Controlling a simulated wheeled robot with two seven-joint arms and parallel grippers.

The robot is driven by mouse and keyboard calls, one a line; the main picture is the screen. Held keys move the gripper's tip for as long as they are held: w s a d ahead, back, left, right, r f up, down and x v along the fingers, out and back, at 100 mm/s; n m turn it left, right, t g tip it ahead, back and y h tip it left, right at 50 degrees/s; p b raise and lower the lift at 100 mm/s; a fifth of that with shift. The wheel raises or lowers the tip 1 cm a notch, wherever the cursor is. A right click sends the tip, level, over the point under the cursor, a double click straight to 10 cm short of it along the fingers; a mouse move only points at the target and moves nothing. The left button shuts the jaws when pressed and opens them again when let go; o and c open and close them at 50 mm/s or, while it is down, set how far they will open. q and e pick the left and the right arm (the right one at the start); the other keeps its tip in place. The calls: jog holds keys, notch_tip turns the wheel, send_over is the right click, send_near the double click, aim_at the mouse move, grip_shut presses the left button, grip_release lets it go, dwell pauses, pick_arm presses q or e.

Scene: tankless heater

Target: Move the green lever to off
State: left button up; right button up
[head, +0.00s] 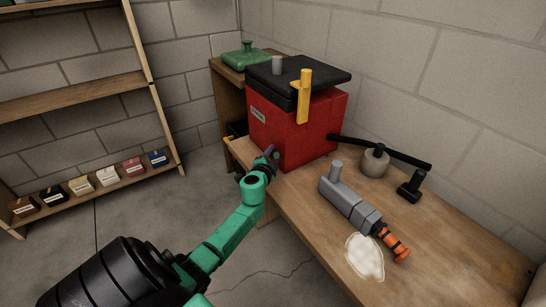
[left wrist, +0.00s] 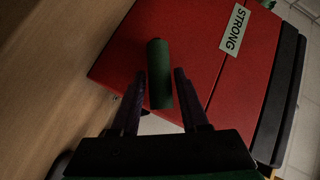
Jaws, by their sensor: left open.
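The green lever (left wrist: 158,60) is a dark green bar on the front of the red box (head: 286,135). In the left wrist view it lies between the two open fingers of my left gripper (left wrist: 160,78), with a small gap on each side. I cannot tell whether a finger touches it. In the head view my left gripper (head: 271,153) is at the lower front of the red box, and the lever cannot be made out there. The red box also fills much of the left wrist view (left wrist: 200,60). My right gripper is not in view.
The box has a black lid (head: 325,80) and a yellow lever (head: 303,97). A grey tool with an orange end (head: 350,206), a white patch (head: 365,259), a round grey pot (head: 375,163) and a black part (head: 411,187) are on the wooden bench (head: 440,240). A shelf (head: 95,185) stands left.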

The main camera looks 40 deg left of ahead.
pick_arm(q)
grip_shut()
dwell(1.4)
